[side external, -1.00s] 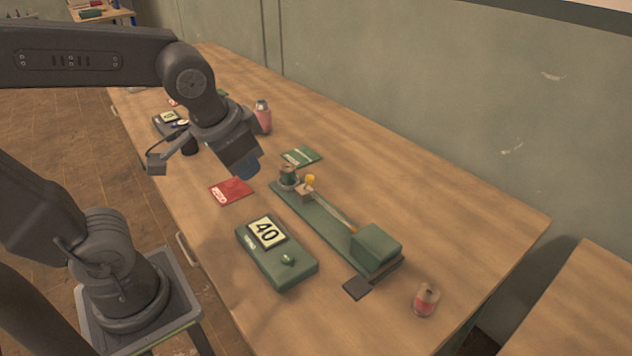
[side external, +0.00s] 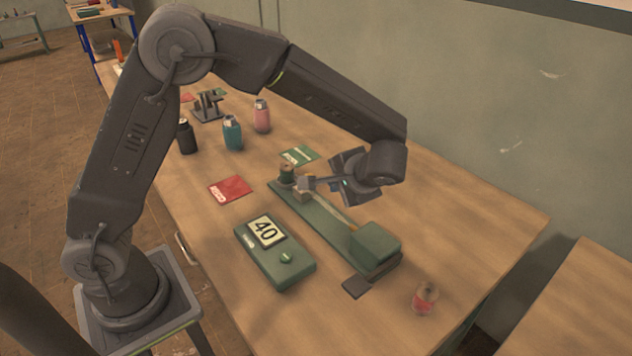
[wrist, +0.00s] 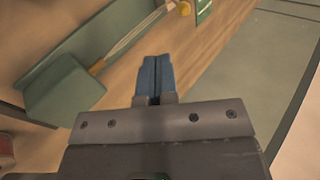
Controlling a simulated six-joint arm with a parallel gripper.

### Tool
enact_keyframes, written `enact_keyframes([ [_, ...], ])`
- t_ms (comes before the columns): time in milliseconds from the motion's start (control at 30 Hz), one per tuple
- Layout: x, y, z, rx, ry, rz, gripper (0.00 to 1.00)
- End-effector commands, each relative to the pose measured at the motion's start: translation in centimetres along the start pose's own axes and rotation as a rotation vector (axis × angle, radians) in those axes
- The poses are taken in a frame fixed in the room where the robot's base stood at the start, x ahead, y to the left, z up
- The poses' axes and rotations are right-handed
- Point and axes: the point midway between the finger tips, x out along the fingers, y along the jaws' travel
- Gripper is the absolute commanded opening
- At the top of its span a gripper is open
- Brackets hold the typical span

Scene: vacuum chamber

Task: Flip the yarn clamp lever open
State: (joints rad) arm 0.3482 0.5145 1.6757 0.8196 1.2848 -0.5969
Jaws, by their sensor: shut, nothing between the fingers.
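A green unit with a "40" display (side external: 267,231) stands left of the base. A red card (side external: 230,189) and a green card (side external: 299,155) lie flat. A reddish spool (side external: 425,298) stands at front right.

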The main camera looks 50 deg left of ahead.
Motion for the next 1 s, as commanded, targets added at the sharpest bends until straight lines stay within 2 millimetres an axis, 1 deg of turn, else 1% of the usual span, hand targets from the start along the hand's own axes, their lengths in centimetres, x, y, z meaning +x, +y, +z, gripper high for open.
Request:
enact_keyframes([
  [33,0.3,0.6,-0.4,0.006,0.001,-0.020,0.00],
  [167,0.7,1.1,-1.0,0.009,0.004,-0.048,0.00],
  [533,0.8,1.2,-1.1,0.009,0.005,-0.053,0.00],
  [667,1.5,1.1,-1.1,0.009,0.003,-0.053,0.00],
  [767,2.8,1.1,-1.0,0.010,0.000,-0.053,0.00],
  [867,4.6,1.0,-1.0,0.010,0.000,-0.053,0.00],
  [1000,7.6,0.8,-1.0,0.009,-0.001,-0.052,0.00],
])
